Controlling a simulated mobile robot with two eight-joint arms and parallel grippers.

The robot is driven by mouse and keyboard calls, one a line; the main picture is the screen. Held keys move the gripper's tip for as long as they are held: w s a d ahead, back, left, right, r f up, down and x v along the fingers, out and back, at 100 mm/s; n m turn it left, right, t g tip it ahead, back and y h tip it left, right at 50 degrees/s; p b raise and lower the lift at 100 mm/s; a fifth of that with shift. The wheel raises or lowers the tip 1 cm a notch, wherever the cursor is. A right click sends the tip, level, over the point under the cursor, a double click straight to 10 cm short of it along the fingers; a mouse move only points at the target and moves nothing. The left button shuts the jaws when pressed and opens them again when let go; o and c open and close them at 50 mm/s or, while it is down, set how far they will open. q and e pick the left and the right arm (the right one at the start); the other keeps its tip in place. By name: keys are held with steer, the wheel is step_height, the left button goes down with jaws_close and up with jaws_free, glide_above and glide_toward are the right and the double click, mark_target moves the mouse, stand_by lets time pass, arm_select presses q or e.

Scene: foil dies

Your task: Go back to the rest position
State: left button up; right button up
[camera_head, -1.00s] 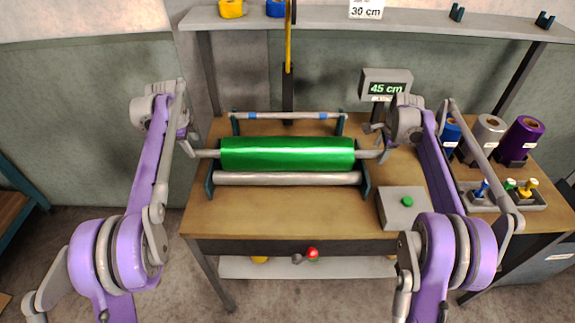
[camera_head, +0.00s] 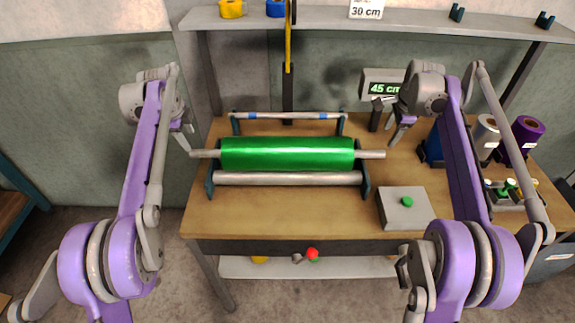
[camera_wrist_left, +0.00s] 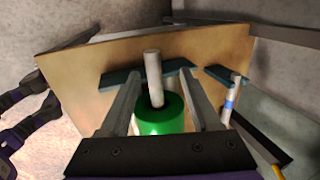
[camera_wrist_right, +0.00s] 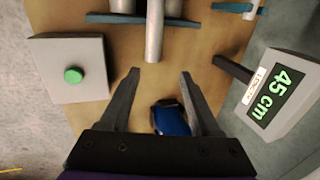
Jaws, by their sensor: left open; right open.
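A green foil roll (camera_head: 288,153) sits level on its metal shaft in the dark teal stand (camera_head: 366,180) on the table. My left gripper (camera_head: 190,141) is open and empty, just off the shaft's left end. In the left wrist view the shaft end (camera_wrist_left: 153,75) shows between its fingers, apparently without being gripped. My right gripper (camera_head: 389,121) is open and empty, above and right of the shaft's right end. In the right wrist view the shaft (camera_wrist_right: 155,30) lies beyond its fingers (camera_wrist_right: 159,72).
A display reading 45 cm (camera_head: 381,86) stands close behind my right gripper. A grey box with a green button (camera_head: 404,208) is at the table's front right. Silver (camera_head: 487,135) and purple (camera_head: 525,135) rolls stand right. A shelf (camera_head: 330,20) runs along the back.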

steer(key=shift+s+r, duration=0.25)
steer(key=shift+r, duration=0.45)
